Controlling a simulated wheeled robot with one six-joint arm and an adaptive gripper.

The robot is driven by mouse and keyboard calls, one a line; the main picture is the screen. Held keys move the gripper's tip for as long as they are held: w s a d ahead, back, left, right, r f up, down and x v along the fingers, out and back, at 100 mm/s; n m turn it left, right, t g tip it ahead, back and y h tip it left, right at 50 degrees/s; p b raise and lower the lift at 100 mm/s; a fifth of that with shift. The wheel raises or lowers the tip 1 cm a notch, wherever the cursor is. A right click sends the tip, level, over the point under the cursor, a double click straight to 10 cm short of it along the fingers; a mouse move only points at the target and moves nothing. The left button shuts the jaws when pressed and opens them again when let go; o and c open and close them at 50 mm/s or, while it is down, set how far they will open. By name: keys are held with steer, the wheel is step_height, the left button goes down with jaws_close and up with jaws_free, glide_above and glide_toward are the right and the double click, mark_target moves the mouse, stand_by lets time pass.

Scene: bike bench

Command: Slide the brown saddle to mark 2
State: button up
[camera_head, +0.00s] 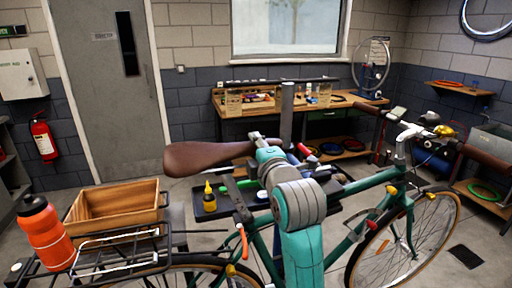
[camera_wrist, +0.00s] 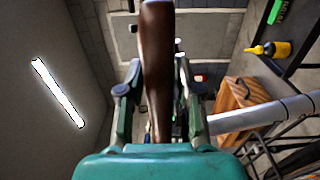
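The brown saddle (camera_head: 208,157) sits level at the top of the green bicycle (camera_head: 375,200), its wide end to the left. In the wrist view the saddle (camera_wrist: 157,60) runs lengthwise between the two fingers of my gripper (camera_wrist: 158,85). Narrow gaps seem to show on both sides, so the fingers look open around it; contact is not clear. In the head view my arm hides most of the gripper (camera_head: 262,141) at the saddle's right end. The saddle clamp and mark 2 cannot be made out in either view.
A yellow bottle (camera_head: 209,197) stands on a dark tray below the saddle. A grey upright post (camera_head: 287,112) rises behind my arm. A workbench (camera_head: 235,110) stands at the back.

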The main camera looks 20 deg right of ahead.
jaws_close()
steer(key=f, duration=0.1)
steer(key=d+f, duration=0.1)
steer(key=f, duration=0.1)
steer(key=o, duration=0.8)
jaws_free()
steer(key=shift+s, duration=0.15)
steer(key=s, duration=1.1)
steer(key=shift+s, duration=0.4)
